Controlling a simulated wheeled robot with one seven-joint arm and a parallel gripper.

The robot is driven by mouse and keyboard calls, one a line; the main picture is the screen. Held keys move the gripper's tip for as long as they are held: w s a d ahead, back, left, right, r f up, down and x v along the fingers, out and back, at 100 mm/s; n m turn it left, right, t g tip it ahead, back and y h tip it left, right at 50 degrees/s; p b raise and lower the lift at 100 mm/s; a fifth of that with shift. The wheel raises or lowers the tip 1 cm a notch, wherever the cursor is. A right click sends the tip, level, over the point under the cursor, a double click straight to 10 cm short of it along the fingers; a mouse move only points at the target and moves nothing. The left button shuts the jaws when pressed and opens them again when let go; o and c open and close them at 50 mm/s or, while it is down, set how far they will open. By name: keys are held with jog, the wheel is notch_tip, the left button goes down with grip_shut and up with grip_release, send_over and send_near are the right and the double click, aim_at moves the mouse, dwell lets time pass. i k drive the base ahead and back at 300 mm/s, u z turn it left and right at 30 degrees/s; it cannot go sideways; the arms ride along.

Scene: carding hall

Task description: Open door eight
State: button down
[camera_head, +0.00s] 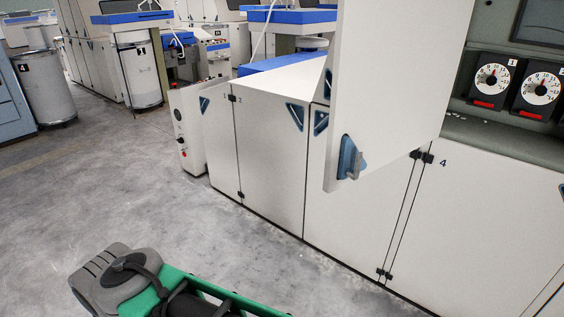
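No door with the number 8 can be read in this view. A white door panel (388,80) stands swung out from the machine at the upper centre, with a blue recess and a grey latch handle (352,160) near its lower corner. No number shows on it. Below it are closed white lower doors, one marked 2 (268,150) and one marked 4 (475,215), with black hinges and some blue triangular recesses. A grey and green part at the bottom left looks like my arm. My gripper's fingers are not in view.
Numbered dials (491,80) sit in a grey panel at the upper right. A control post (188,130) with a red button stands at the machine's far end. Metal cans (45,88) stand at the far left. The grey concrete floor (110,195) at left is clear.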

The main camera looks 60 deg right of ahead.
aim_at(396, 62)
jog(key=z, duration=0.15)
jog(key=i, duration=0.85)
jog(key=z, duration=1)
jog(key=i, duration=0.75)
jog(key=z, duration=0.7)
